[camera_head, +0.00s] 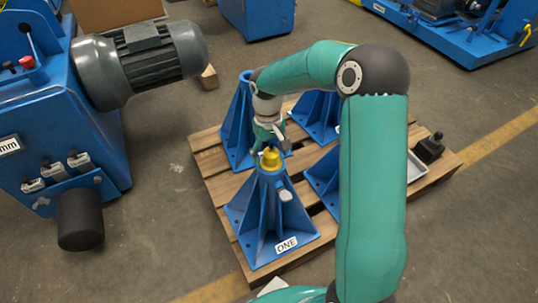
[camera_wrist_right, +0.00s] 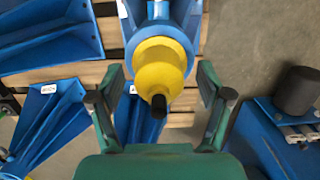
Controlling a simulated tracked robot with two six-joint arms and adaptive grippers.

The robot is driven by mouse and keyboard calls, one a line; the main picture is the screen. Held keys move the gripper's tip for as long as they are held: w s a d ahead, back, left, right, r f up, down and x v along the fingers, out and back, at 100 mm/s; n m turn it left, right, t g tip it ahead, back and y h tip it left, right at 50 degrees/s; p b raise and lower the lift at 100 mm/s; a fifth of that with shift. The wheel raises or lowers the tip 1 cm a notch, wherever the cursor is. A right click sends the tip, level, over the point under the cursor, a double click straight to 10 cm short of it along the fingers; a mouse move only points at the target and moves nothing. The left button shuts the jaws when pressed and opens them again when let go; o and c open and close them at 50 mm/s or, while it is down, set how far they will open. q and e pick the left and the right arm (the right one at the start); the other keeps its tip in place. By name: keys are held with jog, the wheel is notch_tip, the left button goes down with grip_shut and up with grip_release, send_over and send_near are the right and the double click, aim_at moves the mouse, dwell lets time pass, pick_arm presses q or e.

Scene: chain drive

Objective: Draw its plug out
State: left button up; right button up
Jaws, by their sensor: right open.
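A yellow plug (camera_head: 270,158) sits upright in the top of the blue stand labelled ONE (camera_head: 268,215), at the front of the pallet. In the right wrist view the yellow plug (camera_wrist_right: 160,66) is stepped and has a dark tip. My right gripper (camera_head: 268,138) is at the top of this stand, just by the plug. In its wrist view the two fingers stand apart on either side of the plug, with visible gaps. The right gripper is open and holds nothing. My left gripper is out of view.
Several other blue stands (camera_head: 318,112) share the wooden pallet (camera_head: 208,160). A grey tray (camera_head: 416,168) and a black part (camera_head: 430,148) are at its right. A blue machine with a grey motor (camera_head: 150,60) stands at the left. Bare floor lies between machine and pallet.

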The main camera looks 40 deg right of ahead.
jog(key=c, duration=1.3)
jog(key=shift+r+p, duration=3.75)
jog(key=shift+r, duration=0.85)
